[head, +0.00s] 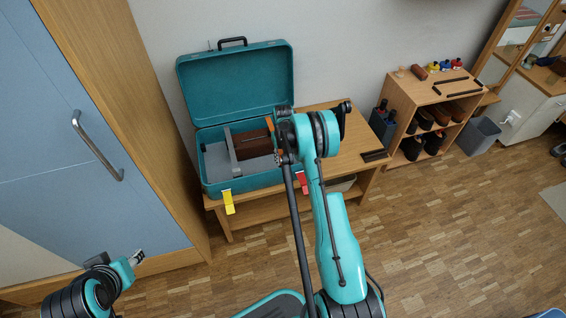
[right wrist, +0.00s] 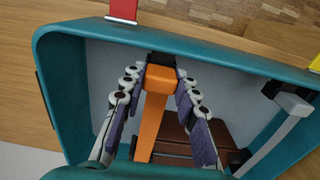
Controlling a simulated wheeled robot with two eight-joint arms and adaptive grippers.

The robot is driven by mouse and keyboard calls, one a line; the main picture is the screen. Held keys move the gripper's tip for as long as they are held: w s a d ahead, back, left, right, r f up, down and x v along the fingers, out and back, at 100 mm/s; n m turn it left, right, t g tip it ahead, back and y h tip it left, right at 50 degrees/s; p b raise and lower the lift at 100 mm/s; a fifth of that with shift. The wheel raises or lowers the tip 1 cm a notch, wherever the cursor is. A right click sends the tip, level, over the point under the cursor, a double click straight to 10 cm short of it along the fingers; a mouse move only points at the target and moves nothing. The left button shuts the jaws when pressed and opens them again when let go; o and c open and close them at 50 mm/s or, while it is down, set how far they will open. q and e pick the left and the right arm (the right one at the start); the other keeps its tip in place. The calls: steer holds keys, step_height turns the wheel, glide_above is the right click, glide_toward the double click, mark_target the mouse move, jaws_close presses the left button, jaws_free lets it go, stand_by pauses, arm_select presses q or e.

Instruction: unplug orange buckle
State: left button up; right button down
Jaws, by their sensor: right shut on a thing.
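An open teal case (head: 240,187) stands on a wooden bench. The orange buckle (right wrist: 152,115) runs as a strip with a black end inside the case in the right wrist view; a little orange also shows in the head view (head: 270,124). My right gripper (right wrist: 161,72) reaches into the case, its purple-padded fingers on both sides of the buckle, shut on it near its black end. In the head view my right arm mostly hides this grip. My left gripper (head: 137,257) is low at the left, away from the case; its opening is too small to judge.
Yellow (head: 228,202) and red (head: 302,183) latches hang at the case front. A blue-grey cabinet (head: 70,160) stands left, a shelf (head: 440,110) right.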

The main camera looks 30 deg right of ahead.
mark_target(283, 158)
arm_select(q)
steer(key=shift+r+p, duration=1.15)
steer(key=shift+r, duration=0.05)
arm_select(e)
steer(key=shift+r, duration=2.75)
